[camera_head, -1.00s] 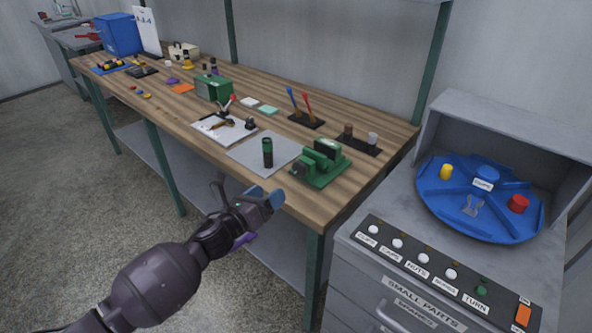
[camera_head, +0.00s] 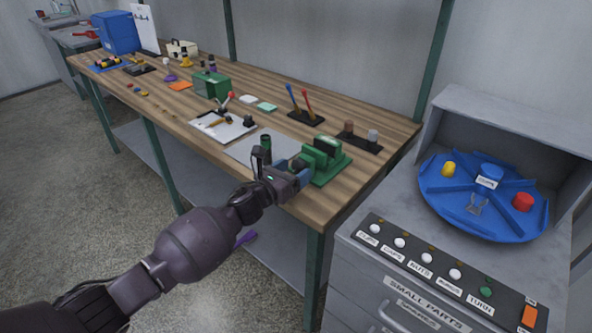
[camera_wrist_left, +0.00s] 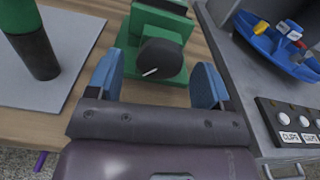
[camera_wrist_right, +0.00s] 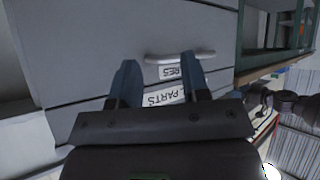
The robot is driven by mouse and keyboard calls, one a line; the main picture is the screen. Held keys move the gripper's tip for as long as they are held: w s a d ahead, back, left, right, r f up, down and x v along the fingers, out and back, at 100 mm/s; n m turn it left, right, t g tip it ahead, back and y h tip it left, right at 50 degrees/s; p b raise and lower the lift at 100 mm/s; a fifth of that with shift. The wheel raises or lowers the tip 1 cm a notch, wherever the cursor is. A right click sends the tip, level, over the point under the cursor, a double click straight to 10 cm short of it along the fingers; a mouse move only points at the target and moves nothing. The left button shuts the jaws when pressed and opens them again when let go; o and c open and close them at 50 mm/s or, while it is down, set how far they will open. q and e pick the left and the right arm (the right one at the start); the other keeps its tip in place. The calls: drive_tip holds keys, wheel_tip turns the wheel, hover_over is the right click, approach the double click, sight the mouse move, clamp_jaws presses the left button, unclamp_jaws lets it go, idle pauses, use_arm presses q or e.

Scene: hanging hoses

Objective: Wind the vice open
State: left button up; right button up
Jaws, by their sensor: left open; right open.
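The green vice (camera_head: 326,158) is bolted near the front right corner of the workbench. In the left wrist view the vice (camera_wrist_left: 165,20) shows a round dark knob (camera_wrist_left: 159,59) with a pale line on it, facing me. My left gripper (camera_head: 300,175) is open at the front of the vice. Its blue fingers (camera_wrist_left: 158,85) stand on either side of the knob, a little short of it; I cannot tell whether they touch. How far the jaws are apart is unclear. My right gripper (camera_wrist_right: 160,85) is open and empty in front of a grey cabinet drawer, outside the head view.
A dark green-topped cylinder (camera_head: 266,147) stands on a grey mat (camera_head: 250,150) left of the vice. A grey cabinet with a button panel (camera_head: 430,268) and a blue turntable (camera_head: 470,215) is at the right. Dark posts on a black strip (camera_head: 357,142) stand behind the vice.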

use_arm(q)
drive_tip(key=shift+w+d, duration=0.4)
drive_tip(key=shift+w, duration=0.1)
drive_tip(key=shift+c, duration=0.4)
drive_tip(key=c, duration=0.8)
drive_tip(key=shift+c, duration=0.2)
drive_tip(key=shift+n, duration=1.4)
drive_tip(key=n, duration=0.2)
drive_tip(key=shift+n+p, duration=0.35)
drive_tip(key=shift+n, duration=0.65)
